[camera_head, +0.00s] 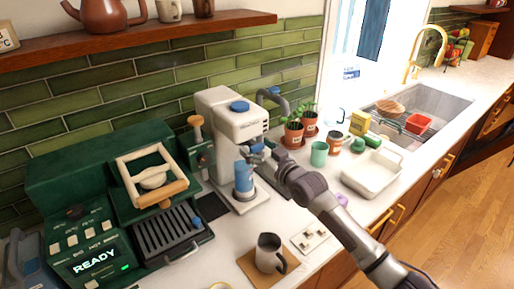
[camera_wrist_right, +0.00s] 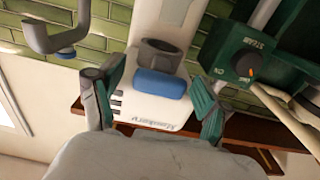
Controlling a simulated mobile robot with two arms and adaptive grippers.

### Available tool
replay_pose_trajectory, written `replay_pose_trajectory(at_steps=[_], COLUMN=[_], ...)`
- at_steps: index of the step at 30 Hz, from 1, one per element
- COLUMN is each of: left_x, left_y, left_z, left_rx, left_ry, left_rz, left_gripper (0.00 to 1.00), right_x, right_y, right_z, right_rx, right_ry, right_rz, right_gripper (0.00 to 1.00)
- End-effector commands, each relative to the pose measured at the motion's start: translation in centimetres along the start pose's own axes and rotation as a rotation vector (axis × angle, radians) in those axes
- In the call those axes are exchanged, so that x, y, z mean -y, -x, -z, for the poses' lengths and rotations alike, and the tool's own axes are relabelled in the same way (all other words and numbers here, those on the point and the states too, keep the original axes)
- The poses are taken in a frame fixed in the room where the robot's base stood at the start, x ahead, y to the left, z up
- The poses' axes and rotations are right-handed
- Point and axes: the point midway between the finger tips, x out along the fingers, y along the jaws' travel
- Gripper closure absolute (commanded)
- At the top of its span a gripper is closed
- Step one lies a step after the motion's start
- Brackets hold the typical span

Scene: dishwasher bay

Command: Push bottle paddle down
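A white machine (camera_head: 222,115) with a blue knob on top stands against the green tile wall. A blue bottle (camera_head: 243,180) stands upright on its base, below the machine's head. A blue paddle (camera_wrist_right: 160,83) shows on the machine's front in the wrist view, which looks upside down. A dark grey cylindrical part (camera_wrist_right: 165,52) is beside it. My right gripper (camera_head: 262,156) is in front of the machine's head, partly hiding the paddle area in the head view. In the wrist view its two fingers (camera_wrist_right: 158,105) are apart, with the paddle between them; contact cannot be told.
A green espresso machine (camera_head: 90,165) stands left of the white machine. A grey mug (camera_head: 268,254) sits on a mat in front. Potted plants (camera_head: 293,132), a green cup (camera_head: 319,154) and a white tray (camera_head: 372,174) stand to the right. A wooden shelf (camera_head: 180,34) runs above.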

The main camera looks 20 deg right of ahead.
Motion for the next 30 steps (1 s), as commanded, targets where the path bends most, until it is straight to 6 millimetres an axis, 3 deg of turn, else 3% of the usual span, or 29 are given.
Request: replay_pose_trajectory(at_steps=[2, 13, 19, 26, 30], left_x=[0.0, 0.1, 0.1, 0.0, 0.0], left_y=[0.0, 0.0, -0.4, -3.3, -3.4], left_z=[0.0, 0.3, 0.5, 0.3, 0.4], left_rx=[0.001, -0.004, -0.008, -0.009, -0.010], left_ry=[0.000, 0.000, -0.001, -0.001, -0.002], left_rz=[0.000, 0.001, 0.001, 0.001, 0.001], left_gripper=[0.60, 0.60, 0.60, 0.60, 0.60], right_x=[0.0, 0.0, 0.0, 0.0, 0.0], right_y=[0.0, 0.0, 0.0, 0.0, 0.0], right_z=[0.0, 0.0, -0.6, -4.3, -4.6], right_rx=[0.000, 0.001, 0.001, 0.002, 0.001], right_ry=[0.000, 0.000, 0.000, 0.000, 0.000], right_rz=[0.000, 0.000, 0.000, 0.000, 0.000], right_gripper=[0.38, 1.00, 1.00, 1.00, 1.00])
